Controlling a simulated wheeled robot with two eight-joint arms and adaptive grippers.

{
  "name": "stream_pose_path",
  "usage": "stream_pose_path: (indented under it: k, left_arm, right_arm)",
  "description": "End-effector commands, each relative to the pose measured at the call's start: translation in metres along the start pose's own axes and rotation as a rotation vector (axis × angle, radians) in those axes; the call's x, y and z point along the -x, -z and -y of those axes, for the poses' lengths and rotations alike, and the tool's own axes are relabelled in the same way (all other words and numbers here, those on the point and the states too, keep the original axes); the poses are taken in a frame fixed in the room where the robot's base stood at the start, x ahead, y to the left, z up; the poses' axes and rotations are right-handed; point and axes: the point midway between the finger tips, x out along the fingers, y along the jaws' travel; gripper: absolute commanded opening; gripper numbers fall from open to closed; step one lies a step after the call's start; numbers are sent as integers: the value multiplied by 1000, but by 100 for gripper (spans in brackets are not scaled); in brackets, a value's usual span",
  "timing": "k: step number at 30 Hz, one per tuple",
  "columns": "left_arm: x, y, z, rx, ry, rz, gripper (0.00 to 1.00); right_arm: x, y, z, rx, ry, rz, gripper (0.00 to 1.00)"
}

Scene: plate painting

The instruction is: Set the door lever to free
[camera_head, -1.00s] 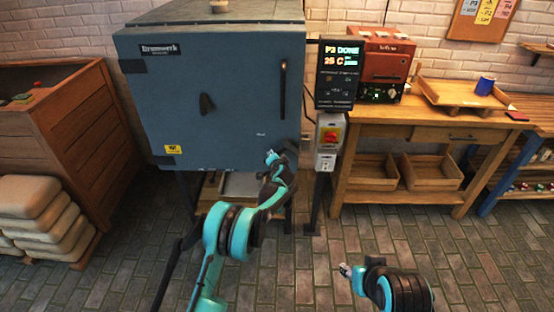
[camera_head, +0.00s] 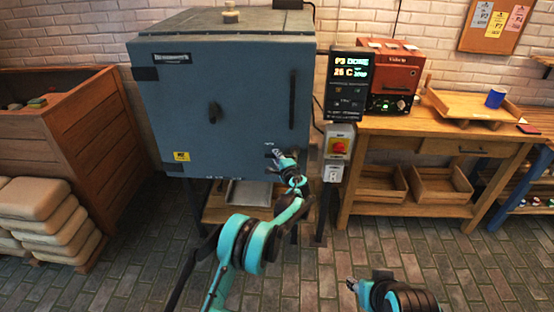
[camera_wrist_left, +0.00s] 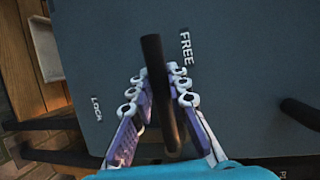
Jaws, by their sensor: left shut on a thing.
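The dark door lever (camera_wrist_left: 154,85) shows in the left wrist view on the blue-grey kiln door (camera_head: 235,100). Its free end lies close to the printed word FREE (camera_wrist_left: 187,48), a little to its left. The word LOCK (camera_wrist_left: 97,108) is farther left and lower. My left gripper (camera_wrist_left: 160,88) is shut on the lever, with one finger on each side of it. In the head view my left gripper (camera_head: 276,153) is at the door's lower right and largely hides the lever. My right gripper (camera_head: 352,284) hangs low over the floor, away from the kiln; its jaws are too small to judge.
A control panel (camera_head: 346,85) and a box with a red switch (camera_head: 339,146) stand right of the kiln. A wooden workbench (camera_head: 400,124) is farther right. A wooden crate (camera_head: 60,150) and stacked sacks (camera_head: 45,222) are on the left. Brick floor is open in front.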

Motion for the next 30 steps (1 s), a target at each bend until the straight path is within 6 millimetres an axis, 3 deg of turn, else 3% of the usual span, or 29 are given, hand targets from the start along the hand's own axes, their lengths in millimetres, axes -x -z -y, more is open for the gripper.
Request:
stream_pose_path:
  k: [16,17,19,30]
  left_arm:
    - [0,0,2,-24,10,4,0]
    - [0,0,2,-24,10,4,21]
    - [0,0,2,-23,10,4,38]
    - [5,1,2,-22,9,3,38]
  right_arm:
    - [0,0,0,0,0,0,40]
    - [0,0,0,0,0,0,40]
    - [0,0,0,0,0,0,40]
    - [0,0,0,0,0,0,40]
